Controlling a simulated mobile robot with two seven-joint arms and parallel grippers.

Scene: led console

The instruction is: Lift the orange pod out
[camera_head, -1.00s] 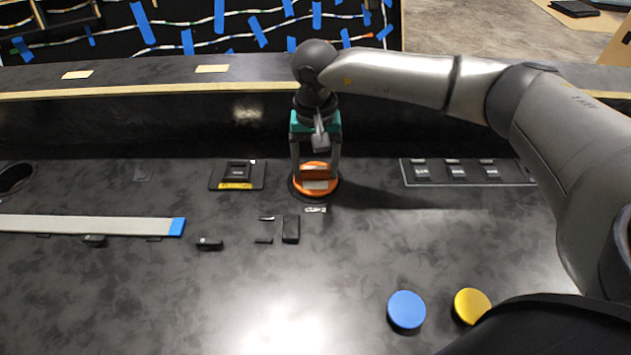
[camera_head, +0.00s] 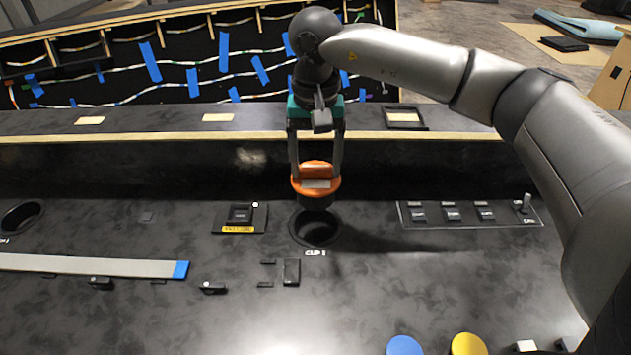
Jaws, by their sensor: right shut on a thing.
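The orange pod (camera_head: 316,187), with an orange top and a dark lower body, hangs just above a round dark hole (camera_head: 318,232) in the black console. My right gripper (camera_head: 316,170) is shut on the pod from above, one finger on each side. The pod looks upright, and its dark underside is above or near the far rim of the hole. The hole looks empty. My left gripper is not in view.
A switch panel (camera_head: 465,214) lies to the right and a small yellow-labelled switch (camera_head: 239,218) to the left. Blue (camera_head: 405,346) and yellow (camera_head: 468,345) round buttons are at the front. A raised ledge (camera_head: 190,125) runs behind.

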